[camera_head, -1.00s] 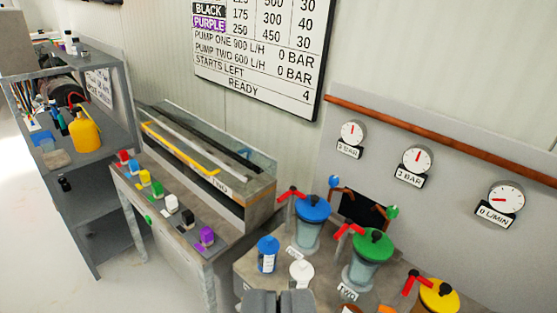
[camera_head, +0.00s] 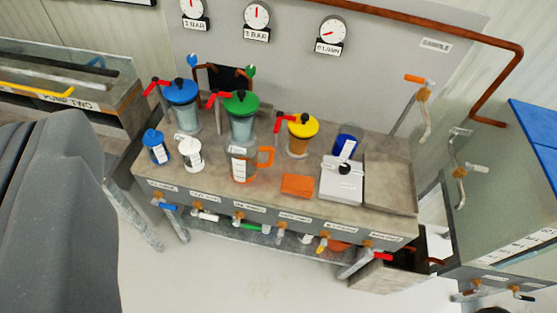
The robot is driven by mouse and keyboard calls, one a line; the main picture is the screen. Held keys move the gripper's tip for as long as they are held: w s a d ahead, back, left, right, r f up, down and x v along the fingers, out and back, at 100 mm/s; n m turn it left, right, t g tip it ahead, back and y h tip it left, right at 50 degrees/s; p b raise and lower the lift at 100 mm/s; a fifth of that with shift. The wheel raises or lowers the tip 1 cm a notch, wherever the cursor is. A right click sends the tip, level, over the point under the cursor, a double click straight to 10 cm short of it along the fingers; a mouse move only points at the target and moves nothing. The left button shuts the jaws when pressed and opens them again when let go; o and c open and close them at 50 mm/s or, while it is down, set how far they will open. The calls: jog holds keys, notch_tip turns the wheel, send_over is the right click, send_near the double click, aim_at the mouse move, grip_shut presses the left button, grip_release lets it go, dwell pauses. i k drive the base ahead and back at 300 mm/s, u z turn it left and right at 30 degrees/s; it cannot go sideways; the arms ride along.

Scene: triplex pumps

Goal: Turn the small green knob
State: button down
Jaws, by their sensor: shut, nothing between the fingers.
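Several small green parts show. A green tap handle (camera_head: 250,226) sits on the front of the bench in a row of coloured taps. A green-lidded jar (camera_head: 241,104) has a black knob and a red lever. I cannot tell which green part is the task's knob. My gripper's fingertips are not in view. A large dark grey part of my own body fills the lower left and hides what is behind it.
The bench (camera_head: 330,205) holds a blue-lidded jar (camera_head: 181,92), a yellow-lidded jar (camera_head: 301,130), a measuring jug (camera_head: 241,163), an orange block (camera_head: 297,185) and a scale (camera_head: 342,182). Gauges hang behind. A blue-topped tank (camera_head: 520,190) stands right. The floor in front is clear.

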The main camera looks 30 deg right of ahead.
aim_at(249, 70)
jog(key=u, duration=1.25)
jog(key=i, duration=1.95)
jog(key=z, duration=3.15)
